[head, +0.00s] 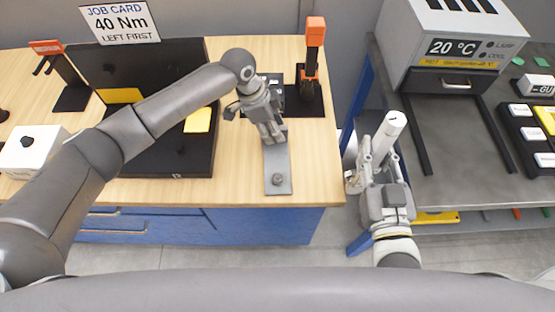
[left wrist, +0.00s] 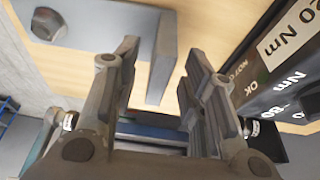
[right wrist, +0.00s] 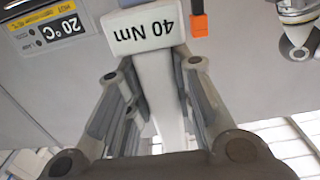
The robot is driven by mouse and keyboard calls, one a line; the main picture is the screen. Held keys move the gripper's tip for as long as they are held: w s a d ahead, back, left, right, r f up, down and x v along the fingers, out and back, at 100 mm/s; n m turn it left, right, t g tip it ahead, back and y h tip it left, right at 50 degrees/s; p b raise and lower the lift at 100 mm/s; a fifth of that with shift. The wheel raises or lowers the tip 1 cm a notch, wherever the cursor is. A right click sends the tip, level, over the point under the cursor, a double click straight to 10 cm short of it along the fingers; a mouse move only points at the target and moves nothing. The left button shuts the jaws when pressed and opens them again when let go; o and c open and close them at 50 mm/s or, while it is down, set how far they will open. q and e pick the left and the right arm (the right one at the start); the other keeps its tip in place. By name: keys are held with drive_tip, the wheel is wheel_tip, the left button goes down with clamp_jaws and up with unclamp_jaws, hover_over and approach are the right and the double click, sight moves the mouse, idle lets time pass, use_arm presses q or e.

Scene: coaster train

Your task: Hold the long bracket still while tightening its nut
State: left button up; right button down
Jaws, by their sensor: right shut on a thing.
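My left gripper (head: 272,135) is over the bracket's rear part. In the left wrist view its fingers (left wrist: 160,85) are open, with a grey upright part of the bracket (left wrist: 163,58) beyond and between them, with gaps visible. My right gripper (head: 372,160) is shut on a white tool (head: 388,132), held beside the bench, right of the bracket. The tool's 40 Nm label shows in the right wrist view (right wrist: 150,28).
An orange-topped stand (head: 314,55) is behind the bracket. A black panel (head: 165,150) lies to its left, and a job card (head: 119,22) reads 40 Nm, left first. A grey table with an oven-like box (head: 450,45) is at the right, across a gap.

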use_arm(q)
drive_tip(key=shift+b+x, duration=0.45)
drive_tip(key=shift+x, duration=0.75)
drive_tip(key=shift+c, duration=0.5)
clamp_jaws()
